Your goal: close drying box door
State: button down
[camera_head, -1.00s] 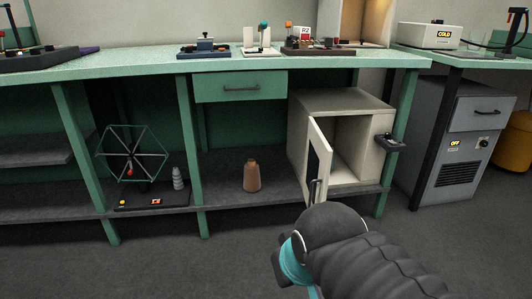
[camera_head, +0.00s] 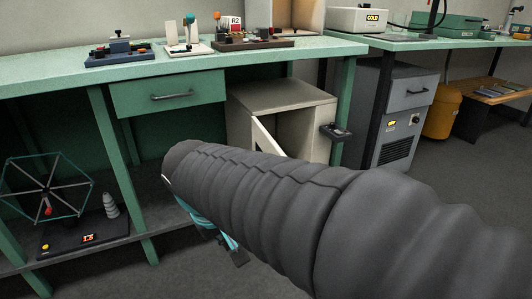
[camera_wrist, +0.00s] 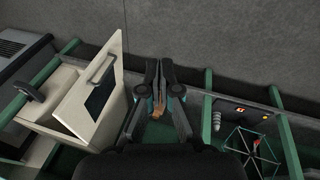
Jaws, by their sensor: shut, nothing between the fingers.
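The cream drying box (camera_head: 285,101) stands on the lower shelf under the green bench. Its door (camera_head: 266,136) is swung open, and my arm hides most of it in the head view. In the wrist view the open door (camera_wrist: 80,110), with its dark window and bar handle (camera_wrist: 101,68), is left of my gripper (camera_wrist: 159,64). The box body (camera_wrist: 57,82) shows beyond the door. My gripper is shut and empty, apart from the door with a visible gap between them. In the head view my arm mostly covers the gripper.
A dark grey fixture (camera_head: 336,132) sticks out from the box's right side. A wire wheel on a black base (camera_head: 84,238) stands on the shelf at left. The grey floor (camera_head: 470,150) is open at right.

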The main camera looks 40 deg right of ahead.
jog(key=w+d+m+g+h+p, duration=0.1)
jog(key=w+d+g+h+p, duration=0.15)
jog(key=w+d+h, duration=0.4)
jog(key=w+d+m+g+h+p, duration=0.1)
jog(key=w+d+g+h, duration=0.15)
jog(key=w, duration=0.65)
jog(key=w+d+m+g+h+p, duration=0.1)
jog(key=w+d+g+h, duration=0.3)
jog(key=w, duration=0.4)
jog(key=s+d, duration=0.2)
jog(key=d, duration=0.4)
jog(key=s+d+t+h+p, duration=0.1)
jog(key=s+d, duration=0.1)
jog(key=d, duration=0.5)
jog(key=shift+s+f+p, duration=0.15)
jog(key=shift+s+p, duration=0.15)
jog(key=shift+s, duration=0.05)
jog(key=shift+t, duration=0.3)
